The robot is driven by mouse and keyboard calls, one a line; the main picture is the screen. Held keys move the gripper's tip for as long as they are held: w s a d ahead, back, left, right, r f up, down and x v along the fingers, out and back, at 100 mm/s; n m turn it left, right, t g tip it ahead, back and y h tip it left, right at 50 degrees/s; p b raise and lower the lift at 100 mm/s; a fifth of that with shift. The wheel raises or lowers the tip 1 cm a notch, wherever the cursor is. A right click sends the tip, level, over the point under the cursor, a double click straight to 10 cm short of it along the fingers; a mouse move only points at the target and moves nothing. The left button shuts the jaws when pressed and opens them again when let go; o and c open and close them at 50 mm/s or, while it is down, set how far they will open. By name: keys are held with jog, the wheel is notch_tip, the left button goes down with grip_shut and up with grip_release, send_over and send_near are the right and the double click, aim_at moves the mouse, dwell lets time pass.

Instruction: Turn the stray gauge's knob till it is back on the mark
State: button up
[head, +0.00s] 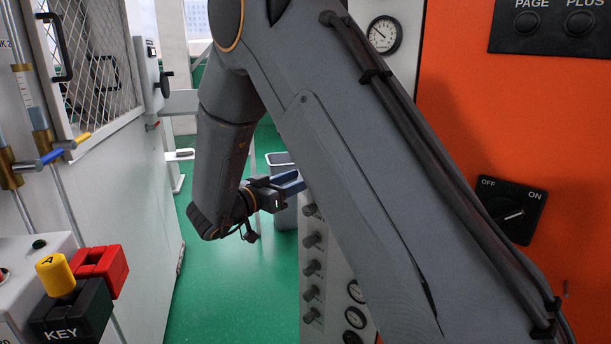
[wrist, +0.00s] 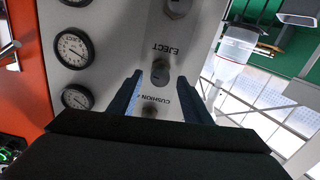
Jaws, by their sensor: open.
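A pale panel carries a column of grey knobs (head: 312,240) beside a column of round gauges (head: 355,317). In the wrist view, a knob (wrist: 160,71) sits just beyond and between my fingertips, under the word EJECT. Another knob (wrist: 148,111) lies between the fingers below CUSHION, and a third (wrist: 178,8) is at the top edge. Two white-faced gauges (wrist: 74,48) (wrist: 77,98) show at left; their marks are too small to read, so I cannot tell which is stray. My gripper (wrist: 160,88) is open, its blue fingers apart and empty. It also shows in the head view (head: 292,183).
My arm covers much of the head view. An orange cabinet (head: 455,130) with an OFF/ON switch (head: 512,209) stands at right. A white cabinet (head: 120,200) and a KEY box (head: 70,315) stand at left.

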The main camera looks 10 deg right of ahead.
jog(key=shift+x, duration=1.85)
jog(key=c, duration=1)
jog(key=shift+c, duration=0.2)
jog(key=m, duration=0.5)
jog(key=shift+m+b, duration=0.3)
jog(key=shift+b, duration=0.05)
jog(key=m+b, duration=0.2)
jog(key=m, duration=0.4)
jog(key=shift+a, duration=0.1)
